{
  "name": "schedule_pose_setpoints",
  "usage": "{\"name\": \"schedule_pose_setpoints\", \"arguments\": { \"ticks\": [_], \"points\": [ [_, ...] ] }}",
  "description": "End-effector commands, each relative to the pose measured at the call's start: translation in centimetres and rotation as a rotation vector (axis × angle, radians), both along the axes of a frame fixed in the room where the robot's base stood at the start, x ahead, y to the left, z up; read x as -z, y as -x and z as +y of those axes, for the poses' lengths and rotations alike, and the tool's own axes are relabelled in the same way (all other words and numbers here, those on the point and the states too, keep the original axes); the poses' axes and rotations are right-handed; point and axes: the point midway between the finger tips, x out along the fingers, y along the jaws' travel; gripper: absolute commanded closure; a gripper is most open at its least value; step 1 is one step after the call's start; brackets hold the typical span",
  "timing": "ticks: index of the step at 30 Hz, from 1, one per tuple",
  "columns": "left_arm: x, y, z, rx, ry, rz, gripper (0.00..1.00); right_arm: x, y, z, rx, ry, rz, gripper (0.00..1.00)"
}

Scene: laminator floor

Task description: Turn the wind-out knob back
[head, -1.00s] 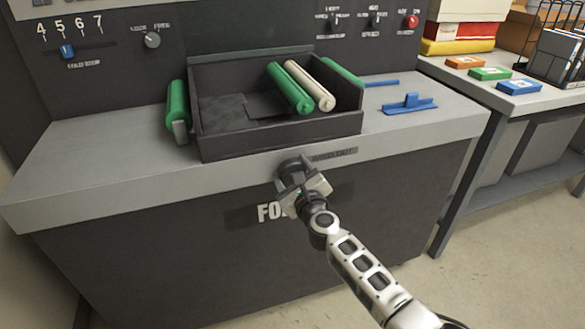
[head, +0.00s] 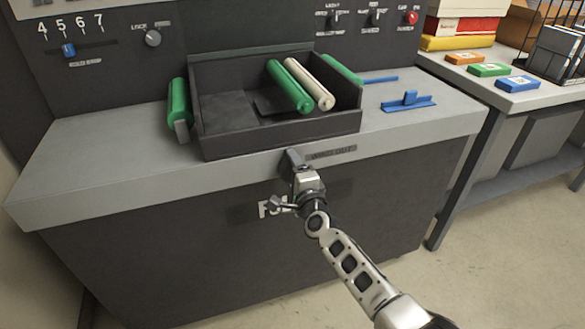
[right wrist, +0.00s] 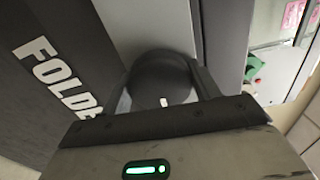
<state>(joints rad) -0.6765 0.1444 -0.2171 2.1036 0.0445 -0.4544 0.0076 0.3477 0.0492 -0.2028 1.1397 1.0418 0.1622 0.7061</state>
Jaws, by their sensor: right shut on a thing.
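The wind-out knob (head: 290,159) is a dark round knob on the front edge of the grey worktop, left of its small dark label (head: 332,153). My right gripper (head: 297,168) is at the knob, and its body hides part of it in the head view. In the right wrist view the knob (right wrist: 158,76) sits between the two dark fingers of the right gripper (right wrist: 160,90), one on each side. A small white mark shows on the knob's near rim. The right gripper is shut on the knob. My left gripper is not in view.
A dark tray (head: 225,148) with green and cream rollers stands on the worktop (head: 90,165) above the knob. A blue piece (head: 408,102) lies to its right. The "FOLDER" lettering is partly hidden behind my right arm. A side table (head: 450,73) stands at the right.

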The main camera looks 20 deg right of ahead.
Motion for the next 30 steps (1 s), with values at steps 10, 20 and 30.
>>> {"name": "schedule_pose_setpoints", "arguments": {
  "ticks": [10, 20, 30],
  "points": [
    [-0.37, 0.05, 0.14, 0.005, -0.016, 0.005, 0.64, 0.06, 0.06, 0.02, -0.001, 0.331, -0.007, 0.61],
    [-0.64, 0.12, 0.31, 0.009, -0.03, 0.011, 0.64, 0.07, 0.06, 0.04, -0.002, 0.643, -0.018, 0.61],
    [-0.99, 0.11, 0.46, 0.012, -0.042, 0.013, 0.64, 0.08, 0.07, 0.04, -0.002, 0.966, -0.029, 0.61]
  ]
}}
